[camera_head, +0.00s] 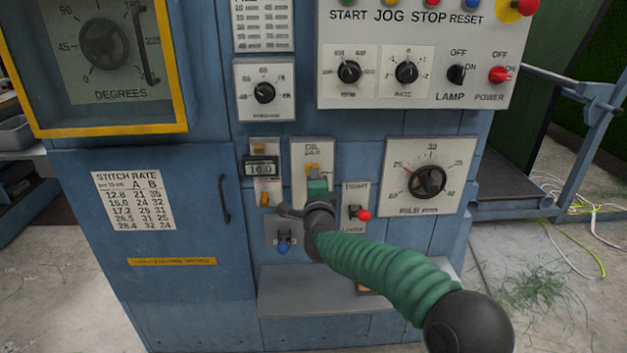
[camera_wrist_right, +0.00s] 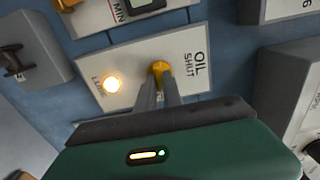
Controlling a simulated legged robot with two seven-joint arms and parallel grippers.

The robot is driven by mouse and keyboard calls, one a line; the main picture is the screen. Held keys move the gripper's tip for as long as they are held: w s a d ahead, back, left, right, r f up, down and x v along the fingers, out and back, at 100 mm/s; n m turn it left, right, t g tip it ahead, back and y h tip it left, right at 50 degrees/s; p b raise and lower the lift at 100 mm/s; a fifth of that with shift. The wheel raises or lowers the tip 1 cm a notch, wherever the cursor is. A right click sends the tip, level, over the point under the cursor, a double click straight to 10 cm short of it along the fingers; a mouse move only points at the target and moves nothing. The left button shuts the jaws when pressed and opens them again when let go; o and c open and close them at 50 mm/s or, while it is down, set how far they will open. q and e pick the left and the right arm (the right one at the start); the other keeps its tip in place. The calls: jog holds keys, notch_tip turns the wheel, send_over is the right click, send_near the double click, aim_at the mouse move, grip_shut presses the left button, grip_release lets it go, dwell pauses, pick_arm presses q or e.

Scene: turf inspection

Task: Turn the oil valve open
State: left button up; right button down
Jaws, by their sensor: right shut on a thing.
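The oil valve is a small yellow handle (camera_wrist_right: 160,67) on a pale plate (camera_wrist_right: 190,62) marked OIL and SHUT in the right wrist view. In the head view the yellow handle (camera_head: 312,168) shows just above my gripper, on the plate under the word OIL. My right gripper (camera_head: 314,177) reaches up to it from below, and its two narrow fingers (camera_wrist_right: 163,84) are shut on the yellow handle. The fingers hide part of the handle, so its exact angle is hard to tell. My left gripper is not in view.
A lit lamp (camera_wrist_right: 111,84) glows on the same plate. A digital display (camera_head: 262,168) is to the left, a red-tipped switch (camera_head: 359,213) and a pile dial (camera_head: 428,181) to the right. A grey ledge (camera_head: 300,293) juts out below.

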jog(key=shift+f, duration=0.4)
jog(key=c, duration=1.5)
grip_release()
jog(key=shift+d+r, duration=0.1)
jog(key=shift+r, duration=0.1)
jog(key=shift+s, duration=0.1)
jog(key=s+p, duration=0.1)
jog(key=s, duration=1.5)
jog(key=shift+s, duration=0.3)
